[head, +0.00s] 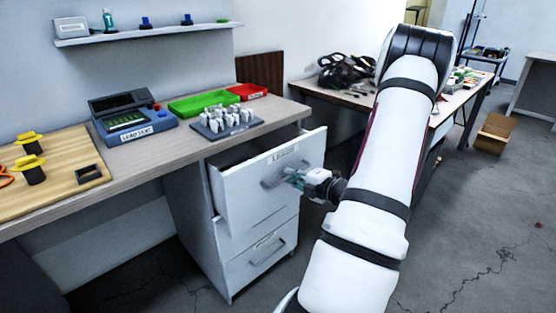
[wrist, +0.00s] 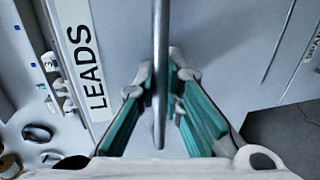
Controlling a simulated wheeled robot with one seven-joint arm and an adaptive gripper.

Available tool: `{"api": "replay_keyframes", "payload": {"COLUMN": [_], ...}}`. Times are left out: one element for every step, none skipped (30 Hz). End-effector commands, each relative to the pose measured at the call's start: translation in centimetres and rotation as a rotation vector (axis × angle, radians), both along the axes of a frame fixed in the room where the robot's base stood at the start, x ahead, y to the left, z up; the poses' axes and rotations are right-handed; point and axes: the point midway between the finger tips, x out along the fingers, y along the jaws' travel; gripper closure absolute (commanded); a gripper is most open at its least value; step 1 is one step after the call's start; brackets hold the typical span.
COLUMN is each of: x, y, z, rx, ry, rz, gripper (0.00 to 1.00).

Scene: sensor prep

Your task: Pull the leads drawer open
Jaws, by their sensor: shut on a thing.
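The leads drawer (head: 247,193) is the top drawer of the white cabinet under the bench, and it stands out from the cabinet front. A dark gap of its inside shows behind its front panel. In the wrist view its label (wrist: 84,60) reads "LEADS". Its metal bar handle (wrist: 160,75) runs between the green-padded fingers of my gripper (wrist: 162,98). In the head view my gripper (head: 297,179) is at the handle, shut on it. The fingertips are partly hidden in the head view.
A lower drawer (head: 262,252) is shut. On the bench stand a lead test device (head: 135,118), a green tray (head: 203,104), a red tray (head: 247,91) and a rack of small parts (head: 227,122). A cardboard box (head: 494,134) lies on the floor at right. The floor before the cabinet looks clear.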

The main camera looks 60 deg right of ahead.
Motion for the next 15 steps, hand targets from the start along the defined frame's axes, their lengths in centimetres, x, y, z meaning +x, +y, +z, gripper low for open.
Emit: {"api": "replay_keyframes", "payload": {"x": [-1.7, -2.5, -3.6, -4.4, -5.2, -6.3, -7.1, -8.0, -9.0, -9.8, -10.7, -11.7, -12.4, -13.2, -14.1], "y": [0.3, 0.5, 0.7, 1.0, 1.2, 1.4, 1.6, 1.8, 2.1, 2.2, 2.4, 2.7, 2.9, 3.1, 3.3], "z": [0.3, 0.3, 0.3, 0.3, 0.3, 0.3, 0.3, 0.3, 0.3, 0.3, 0.2, 0.2, 0.2, 0.2, 0.2], "rx": [0.007, 0.006, 0.005, 0.007, 0.006, 0.006, 0.006, 0.005, 0.005, 0.005, 0.004, 0.005, 0.004, 0.004, 0.004], "ry": [0.002, 0.003, 0.002, 0.003, 0.003, 0.002, 0.003, 0.002, 0.002, 0.002, 0.001, 0.002, 0.001, 0.001, 0.001], "rz": [-0.005, -0.006, -0.006, -0.006, -0.006, -0.006, -0.005, -0.006, -0.006, -0.006, -0.006, -0.005, -0.005, -0.006, -0.005], "gripper": [1.00, 1.00, 1.00, 1.00, 1.00, 1.00, 1.00, 1.00, 1.00, 1.00, 1.00, 1.00, 1.00, 1.00, 1.00]}}
